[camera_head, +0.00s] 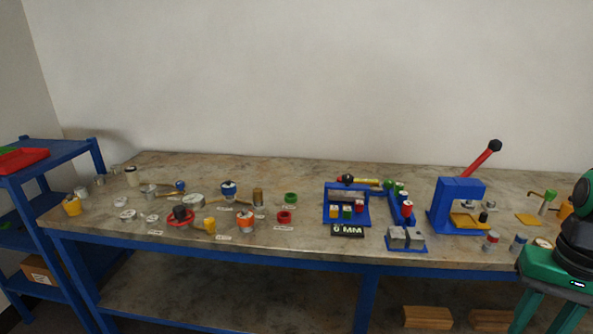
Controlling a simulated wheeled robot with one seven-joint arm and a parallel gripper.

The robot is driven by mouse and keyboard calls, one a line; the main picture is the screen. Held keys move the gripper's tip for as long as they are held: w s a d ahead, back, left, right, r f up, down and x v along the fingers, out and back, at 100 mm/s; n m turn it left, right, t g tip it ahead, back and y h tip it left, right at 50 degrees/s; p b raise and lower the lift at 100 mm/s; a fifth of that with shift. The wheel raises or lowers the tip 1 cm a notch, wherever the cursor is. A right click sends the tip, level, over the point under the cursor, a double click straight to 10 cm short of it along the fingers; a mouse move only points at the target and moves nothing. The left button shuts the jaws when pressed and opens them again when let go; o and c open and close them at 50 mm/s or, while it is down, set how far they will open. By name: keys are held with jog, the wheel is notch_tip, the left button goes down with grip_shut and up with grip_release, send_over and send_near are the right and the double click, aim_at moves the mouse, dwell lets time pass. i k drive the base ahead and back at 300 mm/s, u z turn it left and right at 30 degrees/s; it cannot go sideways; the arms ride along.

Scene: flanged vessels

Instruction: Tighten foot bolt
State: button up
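No part can be told for certain as the foot bolt; the parts on the bench are small. Flanged pieces stand on the left half of the bench: a red flanged piece with a dark top (180,216), an orange piece with a blue top (246,222), a blue-topped piece (228,190) and a silver round piece (194,201). My green and black gripper (546,318) is at the lower right, in front of the bench's front edge. Its two green fingers point down and stand apart, with nothing seen between them. Their tips are at or beyond the picture's bottom edge.
The long stone-topped bench (330,258) has a blue frame. A blue press with a red lever (458,205), a blue rack (346,204) and a grey vise (405,238) stand right of centre. A blue shelf (50,160) is at far left. Wooden blocks (427,317) lie below.

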aim_at(347, 179)
jog(key=z, duration=0.05)
jog(key=i, duration=1.3)
jog(key=z, duration=0.75)
